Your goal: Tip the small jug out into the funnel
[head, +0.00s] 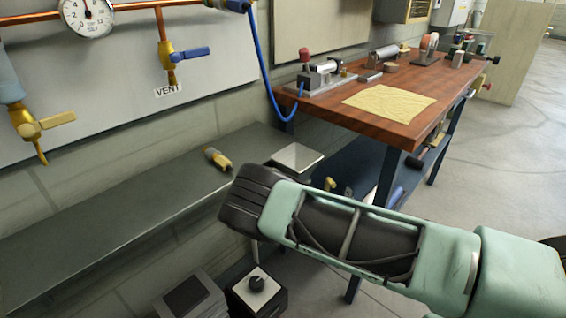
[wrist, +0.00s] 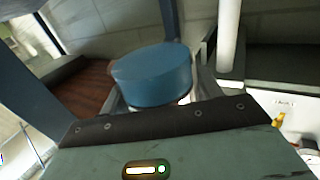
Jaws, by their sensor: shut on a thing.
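A blue, round-sided vessel (wrist: 153,72), which looks like the small jug, is in my gripper (wrist: 160,96) in the wrist view. The grey fingers stand on either side of it, partly hidden behind it and the dark palm edge. In the head view my wrist hides the fingers and the jug. A white, square, shallow-sided piece (head: 297,156), likely the funnel's mouth, shows just beyond my wrist at the end of the grey shelf. A white pipe (wrist: 229,38) shows right of the jug in the wrist view. The jug's contents are not visible.
The grey shelf (head: 120,205) runs along the wall with a yellow fitting (head: 217,158) on it. A wooden workbench (head: 400,90) with tools and a yellow cloth (head: 389,102) stands behind.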

